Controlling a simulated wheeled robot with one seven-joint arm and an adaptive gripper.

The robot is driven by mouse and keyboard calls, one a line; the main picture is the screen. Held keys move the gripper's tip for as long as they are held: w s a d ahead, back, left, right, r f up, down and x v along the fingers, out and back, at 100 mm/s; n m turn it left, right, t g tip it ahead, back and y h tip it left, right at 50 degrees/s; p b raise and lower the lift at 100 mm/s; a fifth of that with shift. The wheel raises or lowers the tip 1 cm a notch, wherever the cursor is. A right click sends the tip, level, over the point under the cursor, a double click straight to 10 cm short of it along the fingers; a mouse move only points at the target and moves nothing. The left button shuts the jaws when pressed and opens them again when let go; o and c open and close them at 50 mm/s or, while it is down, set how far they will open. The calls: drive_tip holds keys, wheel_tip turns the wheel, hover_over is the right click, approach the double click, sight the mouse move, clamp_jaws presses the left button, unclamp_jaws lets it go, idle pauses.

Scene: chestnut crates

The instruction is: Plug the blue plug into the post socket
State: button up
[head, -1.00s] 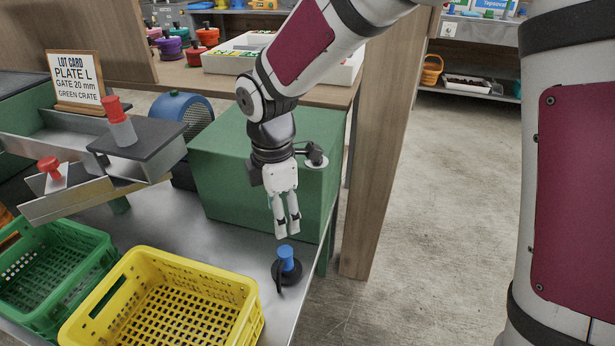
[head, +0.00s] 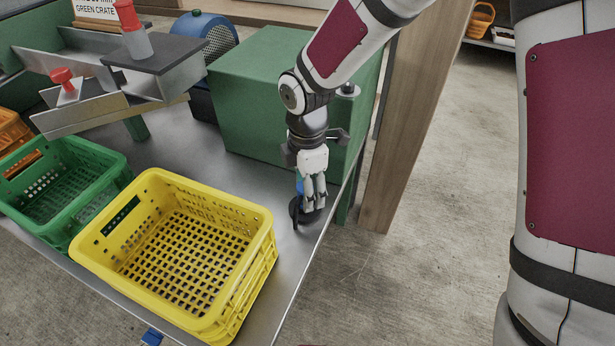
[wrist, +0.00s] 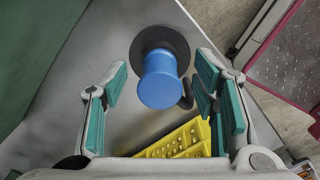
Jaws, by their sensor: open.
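The blue plug (head: 300,187) stands upright on a dark round base near the right edge of the metal table, partly hidden by my fingers in the head view. In the wrist view the blue plug (wrist: 160,82) lies between my fingers, with its dark disc and a dark curved piece beside it. My gripper (head: 314,207) is open and points down at the plug. In the wrist view my gripper (wrist: 160,95) has a finger on each side, with gaps to the plug. A small metal post (head: 348,90) is on the green cabinet; I cannot tell whether it is the post socket.
A yellow crate (head: 98,249) stands left of the plug, with a green crate (head: 52,224) beyond it. The green cabinet (head: 250,95) stands behind my gripper. A metal chute (head: 110,110) is at the back left. A wooden panel (head: 405,130) rises at the right.

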drive_tip(key=shift+f+b, duration=0.3)
drive_tip(key=shift+f, duration=0.65)
clamp_jaws()
drive_tip(key=c, duration=1)
unclamp_jaws()
clamp_jaws()
drive_tip(key=shift+r+p, duration=0.65)
drive_tip(key=shift+p, duration=0.05)
